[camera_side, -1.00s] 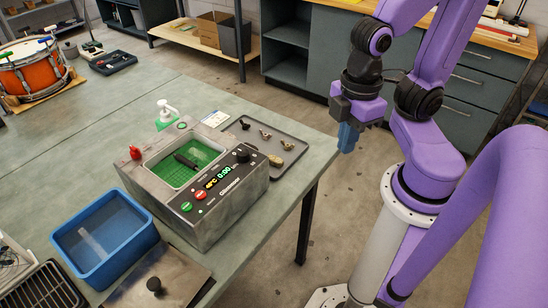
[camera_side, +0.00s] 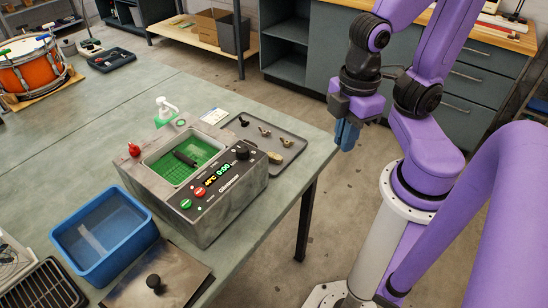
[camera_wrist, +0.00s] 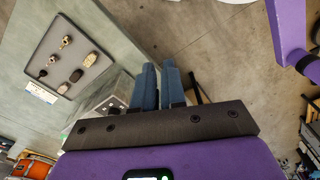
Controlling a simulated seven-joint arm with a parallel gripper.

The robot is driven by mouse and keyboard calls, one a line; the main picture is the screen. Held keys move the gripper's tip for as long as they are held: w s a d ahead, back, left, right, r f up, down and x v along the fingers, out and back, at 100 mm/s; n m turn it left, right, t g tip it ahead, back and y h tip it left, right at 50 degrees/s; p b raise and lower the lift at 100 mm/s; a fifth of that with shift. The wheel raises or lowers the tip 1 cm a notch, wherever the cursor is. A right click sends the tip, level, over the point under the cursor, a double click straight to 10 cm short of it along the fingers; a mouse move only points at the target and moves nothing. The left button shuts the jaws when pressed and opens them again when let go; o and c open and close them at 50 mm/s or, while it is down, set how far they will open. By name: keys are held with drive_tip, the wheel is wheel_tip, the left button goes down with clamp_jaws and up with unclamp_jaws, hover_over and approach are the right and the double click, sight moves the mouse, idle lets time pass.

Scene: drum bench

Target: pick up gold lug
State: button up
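A grey tray (camera_side: 298,152) at the bench's right edge holds several small parts. Two brassy-brown lug-like parts lie on it, one nearer the tray's right side (camera_side: 287,143) and one in its middle (camera_side: 265,132). They also show in the wrist view, the first (camera_wrist: 66,42) above the second (camera_wrist: 54,59). I cannot tell for sure which is the gold lug. A black part (camera_side: 245,122) lies in line with them. My gripper (camera_side: 347,135) hangs in the air right of the tray, beyond the bench edge. Its blue fingers (camera_wrist: 160,85) stand slightly apart, empty.
A grey cleaning machine (camera_side: 205,215) with a green basin and knob stands left of the tray, close to it. A blue bin (camera_side: 105,240) and a lid (camera_side: 155,283) are further left. A tan oval block (camera_wrist: 90,59) and a dark one (camera_wrist: 76,75) share the tray.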

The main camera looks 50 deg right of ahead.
drive_tip(key=o, duration=0.9)
drive_tip(key=shift+c, duration=0.2)
